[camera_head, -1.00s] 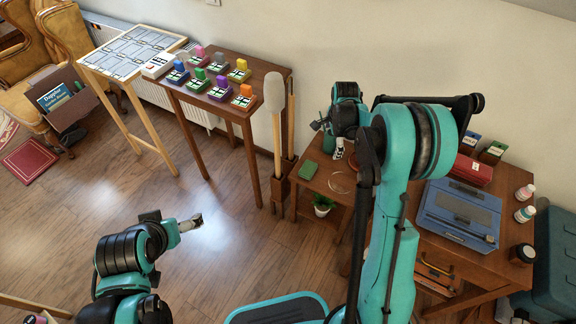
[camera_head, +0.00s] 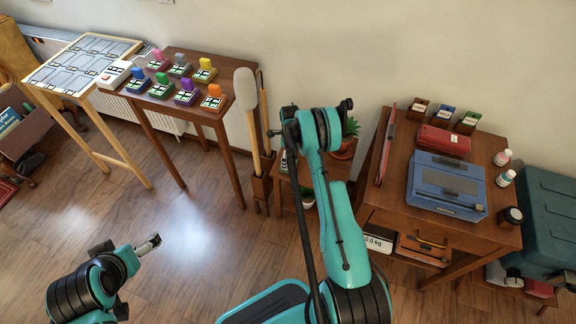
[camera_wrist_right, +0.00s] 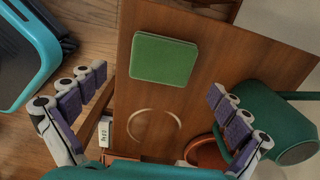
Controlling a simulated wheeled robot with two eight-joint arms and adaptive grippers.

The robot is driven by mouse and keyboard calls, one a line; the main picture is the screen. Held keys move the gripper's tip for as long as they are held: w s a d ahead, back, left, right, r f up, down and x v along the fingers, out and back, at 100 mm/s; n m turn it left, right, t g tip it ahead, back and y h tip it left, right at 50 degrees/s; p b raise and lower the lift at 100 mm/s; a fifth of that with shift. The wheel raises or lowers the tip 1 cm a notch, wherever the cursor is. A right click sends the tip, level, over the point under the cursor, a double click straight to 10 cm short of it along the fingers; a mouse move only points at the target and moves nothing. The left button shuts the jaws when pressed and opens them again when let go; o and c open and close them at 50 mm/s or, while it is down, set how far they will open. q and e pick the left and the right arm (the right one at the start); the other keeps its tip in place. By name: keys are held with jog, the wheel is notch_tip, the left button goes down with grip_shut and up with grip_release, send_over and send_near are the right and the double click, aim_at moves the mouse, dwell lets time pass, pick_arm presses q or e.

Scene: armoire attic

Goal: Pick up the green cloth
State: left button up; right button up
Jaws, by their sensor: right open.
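The green cloth (camera_wrist_right: 163,60) is a flat, rounded square lying on a small brown wooden table (camera_wrist_right: 200,85) in the right wrist view. My right gripper (camera_wrist_right: 155,108) is open, with its fingers spread wide on either side of the picture. The cloth lies beyond the fingertips, between their lines, with nothing gripping it. In the head view my right arm hides the cloth and most of that gripper. My left gripper (camera_head: 149,244) is over the bare floor at lower left, far from the cloth; its jaw opening is unclear.
A green watering can (camera_wrist_right: 298,140) and a terracotta dish (camera_wrist_right: 205,152) are by my right fingers. A thin pale ring (camera_wrist_right: 153,126) lies nearer than the cloth. A blue case (camera_head: 447,187) sits on the right table. A padded stick (camera_head: 247,100) stands left of my right arm.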

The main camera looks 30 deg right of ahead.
aim_at(289, 162)
jog(key=f, duration=0.1)
jog(key=f+b, duration=0.1)
jog(key=f, duration=0.2)
jog(key=shift+w+b, duration=0.3)
jog(key=shift+b, duration=0.05)
jog(key=shift+r, duration=0.1)
jog(key=c, duration=1.3)
jog(key=shift+o, duration=0.2)
